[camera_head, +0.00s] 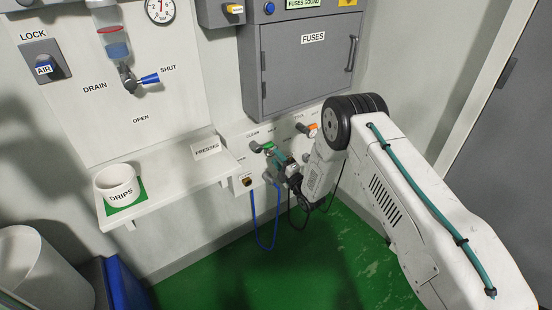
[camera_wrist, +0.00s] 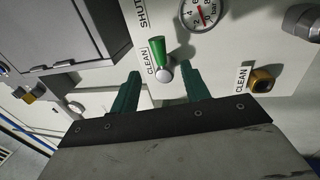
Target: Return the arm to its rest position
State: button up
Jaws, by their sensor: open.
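My arm reaches from the right side of the head view down to the low wall panel under the fuse box. My gripper (camera_head: 278,163) is close to that panel, around the CLEAN controls. In the wrist view my gripper (camera_wrist: 160,73) has its two teal fingers spread apart with nothing held between them. A green-handled valve lever (camera_wrist: 157,52) with a silver knob lies just past the fingertips, in line with the gap. From this view I cannot tell whether a finger touches it.
A pressure gauge (camera_wrist: 203,12) and a brass fitting (camera_wrist: 262,81) are close by. In the head view, a shelf (camera_head: 170,172) holds the DRIPS cup (camera_head: 117,183). The FUSES box (camera_head: 305,65) is above. A blue hose (camera_head: 254,220) hangs below. Green floor is open underneath.

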notch_tip(320, 180, down, 10)
jog(key=s+d+f+m+g+h, duration=0.1)
jog(key=s+d+m+g+h, duration=0.15)
jog(key=m+g+h, duration=0.3)
jog(key=s+d+r+m+g+h, duration=0.3)
jog(key=s+d+r+m+g, duration=0.1)
jog(key=d+r+m, duration=0.15)
jog(key=s+d+r+m+g+h, duration=0.2)
jog(key=s+d+r+m+g, duration=0.3)
jog(key=s+r, duration=0.6)
jog(key=s+d+r+m+g+h, duration=0.15)
jog(key=s+d+r+m, duration=0.25)
jog(key=s+d+r, duration=0.6)
jog(key=s+d+r+m, duration=0.1)
jog(key=s+r+m, duration=0.4)
jog(key=s+r, duration=1.7)
jog(key=shift+s+d+r+t+y, duration=0.2)
jog(key=shift+s+t+y, duration=0.15)
jog(key=shift+s, duration=1.85)
